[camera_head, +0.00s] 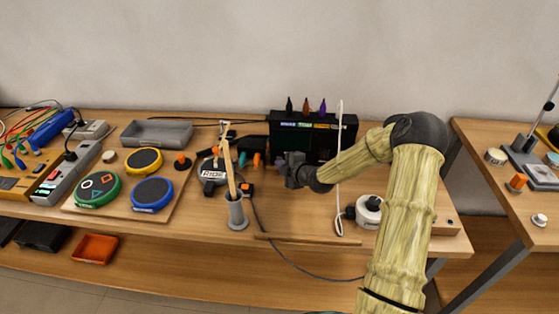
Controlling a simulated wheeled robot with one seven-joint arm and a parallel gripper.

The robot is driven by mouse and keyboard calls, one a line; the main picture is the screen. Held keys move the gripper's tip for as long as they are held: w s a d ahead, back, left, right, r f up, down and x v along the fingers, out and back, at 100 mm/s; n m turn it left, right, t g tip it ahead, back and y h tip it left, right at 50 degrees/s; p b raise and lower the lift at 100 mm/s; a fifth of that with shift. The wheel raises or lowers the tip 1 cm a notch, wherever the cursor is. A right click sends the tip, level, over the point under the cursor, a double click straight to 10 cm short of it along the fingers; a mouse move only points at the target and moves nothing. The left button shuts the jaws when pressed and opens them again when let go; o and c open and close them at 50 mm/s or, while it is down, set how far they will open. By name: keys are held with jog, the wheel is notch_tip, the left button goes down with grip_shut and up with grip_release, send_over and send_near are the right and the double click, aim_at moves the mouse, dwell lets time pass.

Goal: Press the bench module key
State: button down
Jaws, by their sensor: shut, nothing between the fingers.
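A black module box (342,137) with a row of lit coloured labels stands at the back of the bench against the wall. Three small pointed pieces, black, orange and purple, stand on its top. I cannot tell which part is the bench module key. My gripper (288,170) is dark and shut, low in front of the left part of the box, and it hides some of the box's front. It looks empty. Whether it touches the box cannot be told. Small teal and orange pieces (257,160) show just left of it.
A grey cup (237,214) with wooden sticks stands left of my gripper. A white cord (339,200) hangs by my forearm, near a white round reel (368,211). Round pads (152,193) lie on a board at left. A grey tray (157,133) sits behind them.

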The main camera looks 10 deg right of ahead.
jog(key=shift+w+d, duration=0.1)
jog(key=shift+w, duration=0.2)
dwell(0.4)
jog(key=shift+s, duration=0.15)
jog(key=shift+s+a+b, duration=0.3)
jog(key=shift+s+b, duration=0.15)
jog(key=shift+s, duration=0.25)
jog(key=shift+s+a+b, duration=0.3)
jog(key=shift+s, duration=0.65)
jog(key=shift+s+a+b, duration=0.25)
jog(key=shift+s+a, duration=0.05)
jog(key=shift+s, duration=0.65)
jog(key=shift+s+a+b, duration=0.3)
jog(key=shift+s, duration=0.65)
